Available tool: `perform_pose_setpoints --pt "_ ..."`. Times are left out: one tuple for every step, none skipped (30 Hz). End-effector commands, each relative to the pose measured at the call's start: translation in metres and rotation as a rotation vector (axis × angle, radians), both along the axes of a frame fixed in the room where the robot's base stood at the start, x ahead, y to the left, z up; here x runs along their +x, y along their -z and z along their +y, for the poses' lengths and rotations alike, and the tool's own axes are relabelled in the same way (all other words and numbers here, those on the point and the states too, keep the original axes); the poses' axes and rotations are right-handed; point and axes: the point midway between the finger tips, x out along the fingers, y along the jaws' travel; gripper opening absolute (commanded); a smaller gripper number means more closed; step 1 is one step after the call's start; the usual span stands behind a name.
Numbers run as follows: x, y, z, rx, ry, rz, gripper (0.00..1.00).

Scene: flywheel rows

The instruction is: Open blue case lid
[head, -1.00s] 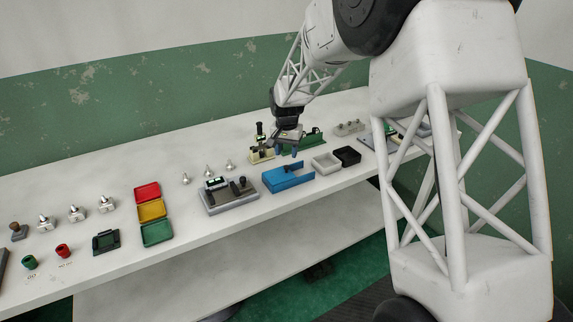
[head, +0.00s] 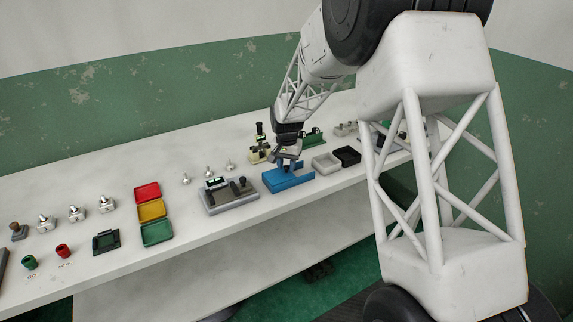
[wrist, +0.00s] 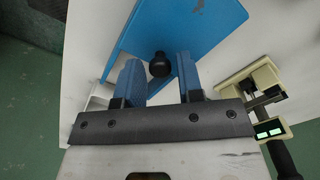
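The blue case (head: 290,182) sits near the front edge of the white bench in the head view. In the wrist view its flat blue top (wrist: 195,30) fills the upper middle, with a round black knob (wrist: 159,64) at its near edge. My gripper (head: 287,166) is just above the case in the head view. In the wrist view my gripper (wrist: 158,72) is open, with one blue finger on each side of the knob and gaps visible. I cannot tell how far the fingertips are above the case.
A cream device (head: 258,154) stands behind the case. A grey fixture (head: 230,195) is to the left, and a light grey tray (head: 326,163) and a black tray (head: 347,156) are to the right. The bench front edge is close.

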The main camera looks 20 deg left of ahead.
Motion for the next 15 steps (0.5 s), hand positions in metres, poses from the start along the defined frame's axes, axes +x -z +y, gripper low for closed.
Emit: perform_pose_setpoints --pt "0.0000 -0.0001 0.0000 0.000 0.000 0.000 0.26" --pt "0.0000 -0.0001 0.0000 0.000 0.000 0.000 0.22" --pt "0.0000 -0.0001 0.0000 0.000 0.000 0.000 0.16" --pt "0.0000 -0.0001 0.0000 0.000 0.000 0.000 0.11" --pt "0.0000 -0.0002 0.0000 0.000 0.000 0.000 0.07" --pt "0.0000 -0.0002 0.0000 0.000 0.000 0.000 0.00" --pt "0.0000 -0.0002 0.0000 0.000 0.000 0.000 0.00" --pt "0.0000 -0.0002 0.0000 0.000 0.000 0.000 0.00" --pt "0.0000 -0.0002 0.0000 0.000 0.000 0.000 0.00" --pt "0.0000 -0.0002 0.0000 0.000 0.000 0.000 0.00" --pt "0.0000 -0.0002 0.0000 0.000 0.000 0.000 0.00" --pt "0.0003 -0.0002 -0.0002 0.000 0.000 0.000 0.00" --pt "0.0007 -0.0002 -0.0007 0.000 0.000 0.000 0.00" --pt "0.0015 -0.0002 -0.0015 0.000 0.000 0.000 0.00" --pt "0.0033 -0.0003 -0.0032 0.000 0.001 0.000 0.00"
